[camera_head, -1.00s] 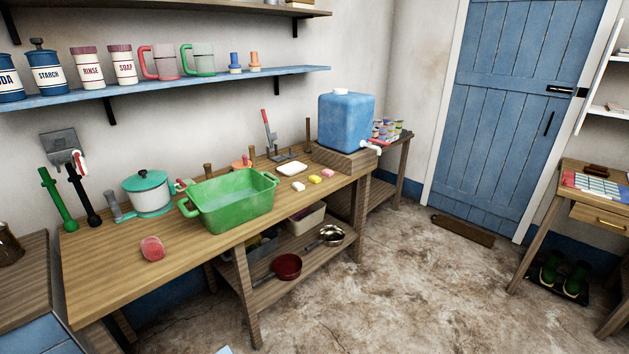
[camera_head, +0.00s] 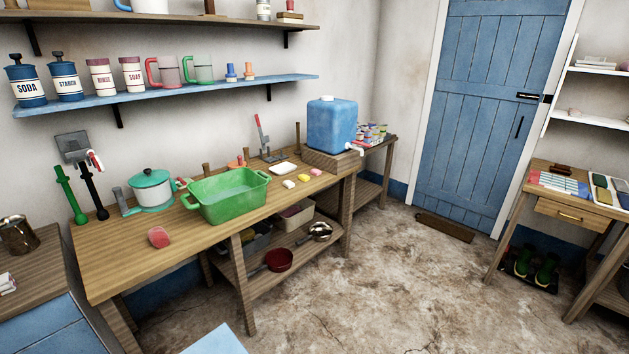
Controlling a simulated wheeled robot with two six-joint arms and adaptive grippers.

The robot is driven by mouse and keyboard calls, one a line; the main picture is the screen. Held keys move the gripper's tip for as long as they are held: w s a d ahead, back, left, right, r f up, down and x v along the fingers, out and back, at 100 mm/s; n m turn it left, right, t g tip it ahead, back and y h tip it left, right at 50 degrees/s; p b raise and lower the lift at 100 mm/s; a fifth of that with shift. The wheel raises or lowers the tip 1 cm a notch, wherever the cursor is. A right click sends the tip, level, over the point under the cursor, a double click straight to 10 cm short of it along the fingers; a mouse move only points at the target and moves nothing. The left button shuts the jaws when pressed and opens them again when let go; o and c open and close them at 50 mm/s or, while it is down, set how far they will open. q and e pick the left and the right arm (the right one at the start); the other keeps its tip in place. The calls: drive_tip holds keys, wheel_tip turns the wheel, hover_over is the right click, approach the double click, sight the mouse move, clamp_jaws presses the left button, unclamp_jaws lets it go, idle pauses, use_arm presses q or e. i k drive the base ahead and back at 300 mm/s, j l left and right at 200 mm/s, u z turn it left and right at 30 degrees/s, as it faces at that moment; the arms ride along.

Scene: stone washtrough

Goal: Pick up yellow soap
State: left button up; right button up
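The yellow soap (camera_head: 303,178) is a small bar lying on the wooden workbench (camera_head: 127,256), right of the green basin (camera_head: 228,197). A white soap bar (camera_head: 289,184) lies just left of it and a pink soap bar (camera_head: 316,171) just right of it. A white dish (camera_head: 284,168) sits behind them. Neither of my grippers shows in the head view.
A blue water container (camera_head: 332,122) stands on a wooden block right of the soaps. A pale blue surface (camera_head: 217,342) shows at the bottom edge. The stone floor (camera_head: 370,290) before the bench is clear. A side table (camera_head: 560,195) stands at right.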

sight(303, 177)
drive_tip(key=i+l+z, duration=0.3)
drive_tip(key=i+l, duration=0.2)
drive_tip(key=l, duration=0.2)
drive_tip(key=i+l+z, duration=0.3)
drive_tip(key=i+l, duration=0.25)
drive_tip(key=i+j+u, duration=0.15)
drive_tip(key=i+u, duration=0.65)
drive_tip(key=i+l+u, duration=0.2)
drive_tip(key=i+u, duration=0.15)
drive_tip(key=i, duration=0.15)
drive_tip(key=i+l+u, duration=0.25)
drive_tip(key=i+u, duration=0.15)
